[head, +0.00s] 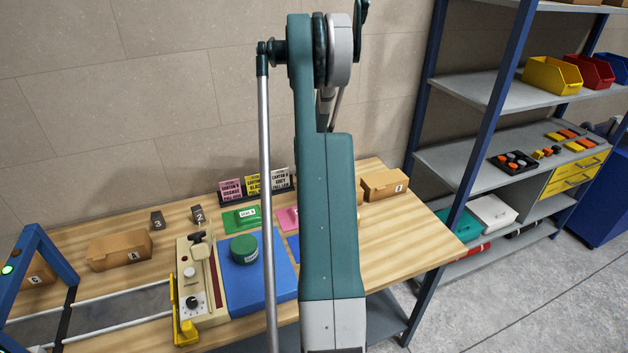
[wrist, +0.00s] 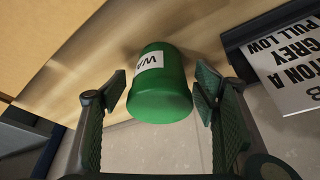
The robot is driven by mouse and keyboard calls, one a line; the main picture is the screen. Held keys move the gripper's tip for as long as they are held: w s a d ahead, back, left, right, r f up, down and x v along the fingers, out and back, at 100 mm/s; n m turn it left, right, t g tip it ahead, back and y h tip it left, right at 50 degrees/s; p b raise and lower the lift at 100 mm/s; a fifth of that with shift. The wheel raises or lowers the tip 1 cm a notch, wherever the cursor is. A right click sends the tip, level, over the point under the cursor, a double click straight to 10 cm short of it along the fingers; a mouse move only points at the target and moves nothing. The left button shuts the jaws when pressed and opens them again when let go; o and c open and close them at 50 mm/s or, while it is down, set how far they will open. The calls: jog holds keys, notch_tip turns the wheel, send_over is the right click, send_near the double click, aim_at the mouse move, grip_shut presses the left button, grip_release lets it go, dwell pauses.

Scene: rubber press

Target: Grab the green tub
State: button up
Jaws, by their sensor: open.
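In the wrist view a green tub (wrist: 160,95) with a white label starting "WA" stands on the wooden table. My gripper (wrist: 161,88) is open, one finger on each side of the tub. A small gap shows at the left finger; the right finger is very close, and I cannot tell if it touches. In the head view my gripper and this spot are hidden behind my arm. A round green container (head: 244,249) sits on a blue mat (head: 262,284) there; its surroundings differ from those of the tub between my fingers.
A white card (wrist: 289,68) in a dark holder stands close on the right; a cardboard box (wrist: 45,40) is close on the left. In the head view, cards (head: 254,186) line the back, a control unit (head: 192,285) stands left of the mat, and a carton (head: 384,184) sits right.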

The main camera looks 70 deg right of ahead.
dwell(0.3)
jog(key=c, duration=1.1)
jog(key=shift+r, duration=0.15)
jog(key=shift+c, duration=0.2)
jog(key=shift+r, duration=4.85)
